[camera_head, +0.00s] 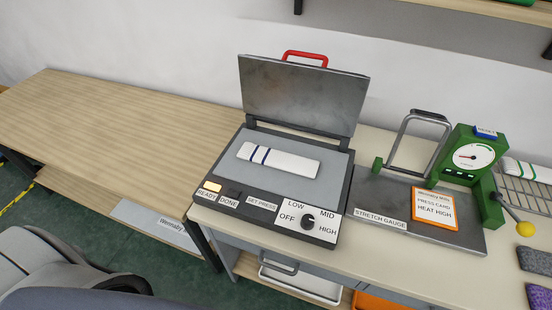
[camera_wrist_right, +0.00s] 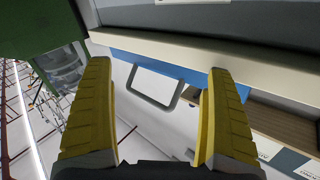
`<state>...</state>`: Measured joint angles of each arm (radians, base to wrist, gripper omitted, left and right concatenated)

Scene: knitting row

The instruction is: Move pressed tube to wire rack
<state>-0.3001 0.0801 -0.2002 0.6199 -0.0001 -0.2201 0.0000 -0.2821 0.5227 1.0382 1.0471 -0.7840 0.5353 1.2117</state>
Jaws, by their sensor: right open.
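The pressed tube (camera_head: 278,160) is a flat white knit piece with dark blue stripes near its left end. It lies on the grey lower plate of the open press (camera_head: 240,180) in the head view. The wire rack (camera_head: 533,200) is at the right edge of the head view, partly cut off. A white piece with a green stripe (camera_head: 523,171) lies on it. My right gripper (camera_wrist_right: 160,82) shows in its wrist view with yellow fingers wide apart and nothing between them. It faces the bench front and a drawer handle. My left gripper is not in view.
The press lid (camera_head: 304,95) stands raised with a red handle (camera_head: 305,57). A stretch gauge (camera_head: 400,215) with a green dial post and a yellow-knobbed lever (camera_head: 525,229) stands between press and rack. Grey and purple knit pieces lie at the right edge. The wooden table (camera_head: 120,115) at left is clear.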

